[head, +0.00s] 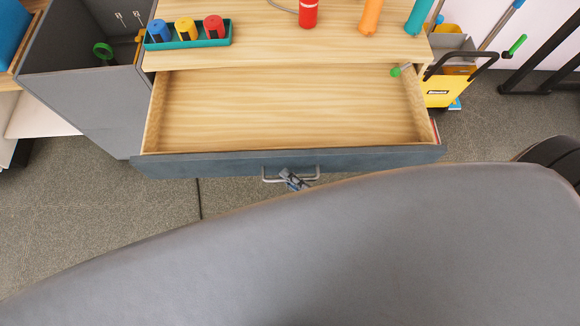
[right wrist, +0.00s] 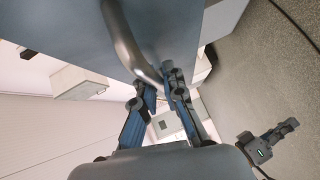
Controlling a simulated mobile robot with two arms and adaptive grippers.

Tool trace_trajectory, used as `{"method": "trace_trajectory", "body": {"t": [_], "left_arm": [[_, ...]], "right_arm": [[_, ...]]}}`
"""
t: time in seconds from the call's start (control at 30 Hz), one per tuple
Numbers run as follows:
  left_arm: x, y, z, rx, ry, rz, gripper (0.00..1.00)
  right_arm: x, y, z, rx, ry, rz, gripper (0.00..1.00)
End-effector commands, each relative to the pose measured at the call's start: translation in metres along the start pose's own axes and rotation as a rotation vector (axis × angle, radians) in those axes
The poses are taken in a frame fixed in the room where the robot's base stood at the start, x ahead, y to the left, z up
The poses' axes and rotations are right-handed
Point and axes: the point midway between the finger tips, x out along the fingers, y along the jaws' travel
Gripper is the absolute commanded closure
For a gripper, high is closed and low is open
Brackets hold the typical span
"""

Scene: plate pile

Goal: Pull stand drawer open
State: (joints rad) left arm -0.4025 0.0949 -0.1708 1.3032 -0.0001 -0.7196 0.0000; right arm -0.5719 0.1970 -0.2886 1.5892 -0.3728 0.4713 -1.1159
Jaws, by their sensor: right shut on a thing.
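The stand drawer (head: 290,110) is pulled well out of the wooden-topped stand (head: 270,40), and its bare wooden inside shows. Its blue-grey front (head: 220,163) carries a metal bar handle (head: 267,178). My right gripper (head: 291,178) is shut on the handle near its middle. In the right wrist view, the curved handle (right wrist: 125,38) runs down between the fingers of the right gripper (right wrist: 157,82). My own grey body hides most of the right arm.
A teal tray (head: 190,42) with blue, yellow and red items stands on the stand top. Several bottles stand at its back right. A grey open cabinet (head: 85,85) is close on the left. A yellow cart (head: 450,90) stands on the right. A dark cable (head: 199,200) lies on the floor.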

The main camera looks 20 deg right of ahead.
Motion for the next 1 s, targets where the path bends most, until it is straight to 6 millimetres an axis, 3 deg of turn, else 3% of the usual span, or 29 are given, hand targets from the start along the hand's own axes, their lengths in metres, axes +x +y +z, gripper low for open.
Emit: {"method": "trace_trajectory", "body": {"t": [0.3,0.33,0.43,0.77,0.87,1.0], "left_arm": [[0.0,0.0,0.0,0.001,0.0,0.0,1.0],[0.0,0.0,0.0,0.001,0.0,0.0,1.0],[0.0,0.0,0.0,0.001,-0.001,0.0,1.0],[0.0,0.0,0.0,-0.002,0.001,0.001,1.0],[0.0,0.0,0.0,-0.001,0.0,0.001,1.0],[0.0,0.0,0.0,-0.001,0.0,0.0,1.0]], "right_arm": [[-0.001,-0.001,0.0,0.0,0.0,-0.001,1.0],[-0.001,-0.001,0.0,0.0,0.0,-0.001,0.86],[-0.001,-0.001,0.0,0.0,0.0,-0.001,0.66],[-0.002,-0.001,0.0,0.001,0.0,-0.001,0.66],[-0.011,-0.001,0.0,0.001,0.0,-0.002,0.66],[-0.037,-0.002,0.0,0.001,0.0,-0.005,0.66]]}}
